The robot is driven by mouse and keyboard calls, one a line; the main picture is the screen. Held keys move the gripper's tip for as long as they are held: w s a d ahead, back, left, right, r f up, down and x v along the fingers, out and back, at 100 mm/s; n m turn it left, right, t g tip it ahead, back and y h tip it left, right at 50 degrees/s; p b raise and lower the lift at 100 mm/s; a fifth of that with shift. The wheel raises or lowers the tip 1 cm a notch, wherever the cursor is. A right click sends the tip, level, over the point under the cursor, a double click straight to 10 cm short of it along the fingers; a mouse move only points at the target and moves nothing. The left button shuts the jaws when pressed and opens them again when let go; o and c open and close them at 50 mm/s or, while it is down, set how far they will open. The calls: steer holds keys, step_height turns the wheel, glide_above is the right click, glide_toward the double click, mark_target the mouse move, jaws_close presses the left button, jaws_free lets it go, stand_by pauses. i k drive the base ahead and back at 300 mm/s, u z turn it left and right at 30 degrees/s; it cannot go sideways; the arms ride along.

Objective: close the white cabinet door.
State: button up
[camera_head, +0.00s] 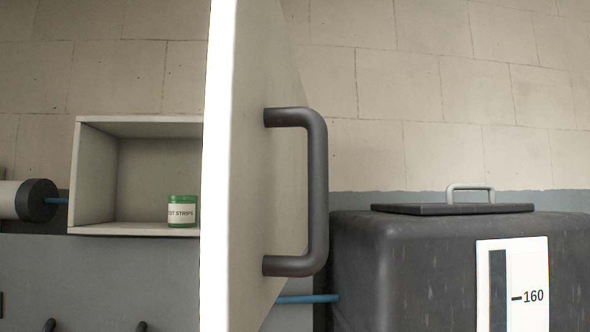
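The white cabinet door (255,170) stands wide open in the head view, swung out toward me and seen nearly edge-on. Its dark grey bar handle (317,190) is on the face turned to the right. To the left of the door, the white cabinet (93,175) shows its open inside. A green jar (182,211) labelled "ST STRIPS", with the start of the label cut off, stands inside on the cabinet floor. The door hides the cabinet's right part and the hinge side. My gripper does not show in this view.
A large dark grey tank (400,270) with a lid (455,208) and a "160" scale (513,285) stands at the right behind the door. A blue hose (307,299) runs behind the door to it. A white and black cylinder (30,200) is at the left edge.

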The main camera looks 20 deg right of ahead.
mark_target(264, 198)
steer(key=z, duration=0.5)
steer(key=k, duration=1)
steer(key=u, duration=0.6)
